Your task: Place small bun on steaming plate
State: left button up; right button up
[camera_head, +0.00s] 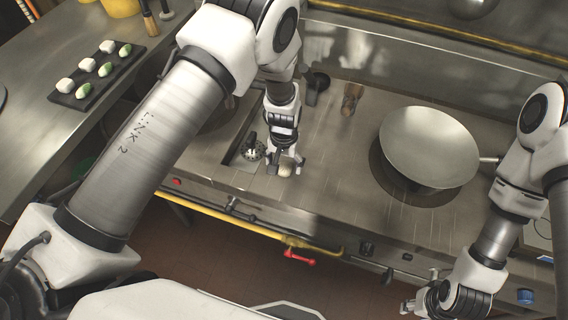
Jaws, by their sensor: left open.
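My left gripper (285,166) points down over the steel counter, just right of the sunken burner. Its fingers are open. A small pale object (284,171), seemingly the small bun, sits low between or just behind the fingertips; the fingers partly hide it. Several white and green-white bun-like pieces (66,85) stand in two rows on a dark slab (62,98) at the upper left. I cannot tell which surface is the steaming plate. My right gripper (409,306) is low at the right, away from these things, and its jaw state is unclear.
A large wok (428,148) stands on the right of the steel counter (330,170). A wooden-handled tool (351,98) and a dark knob-like item (316,85) are at the back. A yellow pipe with a red valve handle (300,257) runs along the front.

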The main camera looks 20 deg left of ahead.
pick_arm(q)
jog(key=f, duration=0.1)
jog(key=w+f, duration=0.1)
jog(key=shift+w+f, duration=0.1)
jog(key=shift+f, duration=0.2)
jog(key=shift+r, duration=0.1)
jog(key=shift+c, duration=0.3)
jog(key=shift+s+r, duration=0.1)
jog(key=shift+s, duration=0.2)
jog(key=c, duration=1)
jog(key=shift+c, duration=0.2)
jog(key=shift+r, duration=0.1)
